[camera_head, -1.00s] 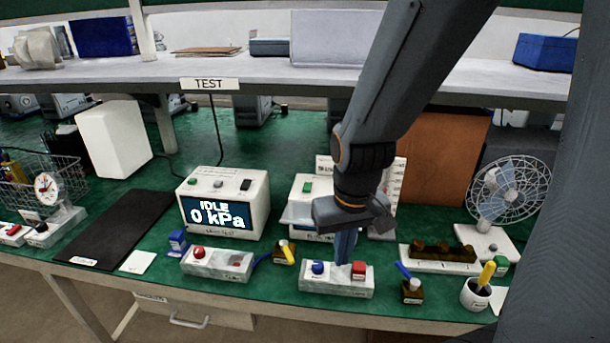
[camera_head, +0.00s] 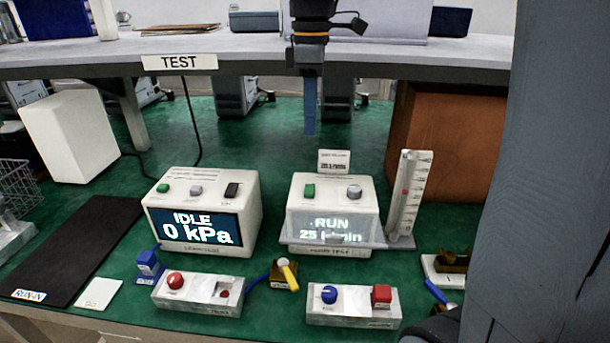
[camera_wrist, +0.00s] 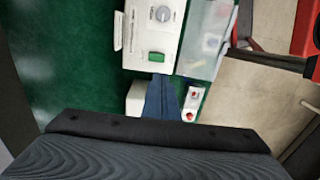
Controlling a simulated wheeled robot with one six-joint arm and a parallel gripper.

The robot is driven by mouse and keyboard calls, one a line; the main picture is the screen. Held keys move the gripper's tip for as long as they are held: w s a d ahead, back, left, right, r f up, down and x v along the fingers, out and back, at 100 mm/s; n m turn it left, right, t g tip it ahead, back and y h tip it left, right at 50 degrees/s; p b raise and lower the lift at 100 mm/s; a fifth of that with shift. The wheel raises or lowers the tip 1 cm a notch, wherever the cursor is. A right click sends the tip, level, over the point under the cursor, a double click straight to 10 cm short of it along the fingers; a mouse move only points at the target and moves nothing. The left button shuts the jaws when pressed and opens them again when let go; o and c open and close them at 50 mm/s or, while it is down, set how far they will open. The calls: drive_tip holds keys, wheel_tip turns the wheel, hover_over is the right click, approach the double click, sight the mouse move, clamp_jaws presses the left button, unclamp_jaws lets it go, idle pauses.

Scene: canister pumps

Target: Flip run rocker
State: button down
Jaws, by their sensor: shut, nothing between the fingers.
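The right white box (camera_head: 365,212) has a green rocker (camera_head: 310,191) and a grey knob (camera_head: 354,191) on top. Its display (camera_head: 330,228) reads RUN and about 25 l/min behind a clear panel. The left white box (camera_head: 253,215) reads IDLE 0 kPa and carries a green button (camera_head: 163,188), a grey button (camera_head: 196,190) and a black switch (camera_head: 232,190). My gripper (camera_head: 310,130) is shut and empty, pointing down above the right box. In the wrist view, its blue fingertips (camera_wrist: 161,80) appear just beside the green rocker (camera_wrist: 156,56); the height gap is unclear.
A clear gauge (camera_head: 408,195) stands right of the right box. In front lie a block with a red knob (camera_head: 175,281) and a block with blue and red controls (camera_head: 355,305). A shelf (camera_head: 440,55) spans the back.

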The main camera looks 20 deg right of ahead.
sight(310, 191)
drive_tip(key=f, duration=0.4)
drive_tip(key=f+p, duration=0.1)
drive_tip(key=f, duration=0.4)
drive_tip(key=f+p, duration=0.1)
drive_tip(key=f, duration=0.4)
drive_tip(key=shift+s, duration=0.3)
drive_tip(key=shift+p, duration=0.3)
